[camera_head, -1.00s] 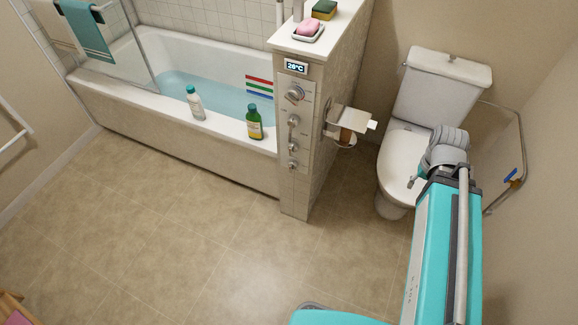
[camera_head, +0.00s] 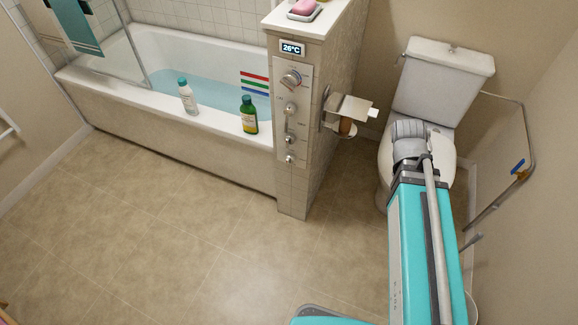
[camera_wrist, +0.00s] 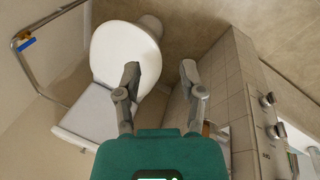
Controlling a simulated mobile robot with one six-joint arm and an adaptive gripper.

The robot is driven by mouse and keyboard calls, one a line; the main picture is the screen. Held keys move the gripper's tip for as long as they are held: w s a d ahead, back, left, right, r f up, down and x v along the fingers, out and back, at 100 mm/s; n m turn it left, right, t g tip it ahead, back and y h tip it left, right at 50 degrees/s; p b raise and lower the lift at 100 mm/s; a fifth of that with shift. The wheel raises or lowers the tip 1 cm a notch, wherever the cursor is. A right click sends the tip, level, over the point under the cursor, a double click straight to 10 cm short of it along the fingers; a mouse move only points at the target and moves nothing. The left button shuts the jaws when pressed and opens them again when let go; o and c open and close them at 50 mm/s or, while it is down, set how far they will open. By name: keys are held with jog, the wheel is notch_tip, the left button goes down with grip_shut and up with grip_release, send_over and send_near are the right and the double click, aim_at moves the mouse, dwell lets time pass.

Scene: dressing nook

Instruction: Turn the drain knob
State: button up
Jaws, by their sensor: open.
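A control panel (camera_head: 305,125) on the tiled end wall of the bathtub carries a large round dial (camera_head: 290,79) at the top and several smaller metal knobs below it, the lowest one (camera_head: 289,158) near the panel's bottom. I cannot read which is the drain knob. In the wrist view, two knobs, an upper one (camera_wrist: 267,99) and a lower one (camera_wrist: 275,130), stick out at the right. My gripper (camera_wrist: 159,72) is open and empty, its fingers apart, pointing toward the floor between the toilet and the tiled wall. It touches no knob. The head view does not show its fingers.
The toilet (camera_head: 440,75) stands right of the wall, below my arm. A paper holder (camera_head: 348,108) juts from the wall's right side. A white bottle (camera_head: 187,97) and a green bottle (camera_head: 249,115) stand on the tub rim (camera_head: 165,107). The floor (camera_head: 150,230) before the tub is clear.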

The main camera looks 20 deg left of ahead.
jog(key=w+a+f+n+t+h+b, duration=0.35)
jog(key=a+f+n+b, duration=0.35)
jog(key=f+b, duration=0.35)
jog(key=n+t+y+b, duration=0.5)
jog(key=n+t+b, duration=0.8)
jog(key=n+b, duration=1.4)
send_near(287, 160)
jog(key=s+m+b, duration=0.3)
jog(key=m+b, duration=0.1)
jog(key=shift+a+f, duration=0.1)
jog(key=shift+a, duration=0.1)
jog(key=shift+w, duration=0.1)
jog(key=w, duration=0.9)
jog(key=w+d, duration=0.1)
jog(key=w, duration=0.3)
jog(key=shift+w, duration=0.35)
